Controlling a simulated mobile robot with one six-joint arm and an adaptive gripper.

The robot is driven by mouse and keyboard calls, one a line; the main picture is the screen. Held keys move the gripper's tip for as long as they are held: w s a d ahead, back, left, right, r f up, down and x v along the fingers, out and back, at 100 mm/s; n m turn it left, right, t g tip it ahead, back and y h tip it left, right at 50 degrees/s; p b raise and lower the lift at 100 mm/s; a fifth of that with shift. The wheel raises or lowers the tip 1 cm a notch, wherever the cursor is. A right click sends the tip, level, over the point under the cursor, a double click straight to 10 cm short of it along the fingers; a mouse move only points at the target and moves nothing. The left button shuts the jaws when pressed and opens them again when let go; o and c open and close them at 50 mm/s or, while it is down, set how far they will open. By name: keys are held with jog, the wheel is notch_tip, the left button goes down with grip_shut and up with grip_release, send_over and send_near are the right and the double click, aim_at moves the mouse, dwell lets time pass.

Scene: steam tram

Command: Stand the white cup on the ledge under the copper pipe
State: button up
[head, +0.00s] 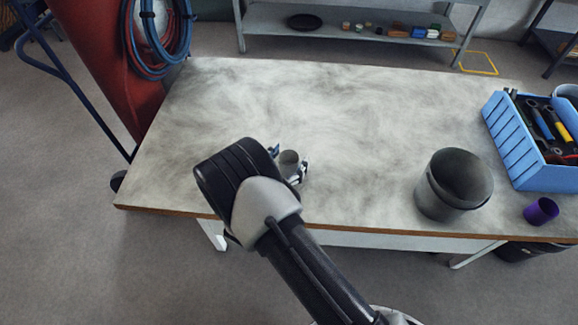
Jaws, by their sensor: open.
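The gripper is open and mostly hidden behind my wrist. Whether a finger touches the cup cannot be told. No copper pipe or ledge under one can be made out.
A dark grey bucket (432,198), a purple cup (541,211) and a blue tool crate (512,142) occupy the right of the table. The table's middle and left are clear. Behind stands a low metal shelf (275,22) with small items; a red cylinder (105,55) stands at left.

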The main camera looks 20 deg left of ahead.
jog(key=shift+w, duration=0.1)
jog(key=shift+c, duration=0.3)
jog(key=c, duration=1.2)
jog(key=shift+r, duration=0.15)
jog(key=shift+c, duration=0.2)
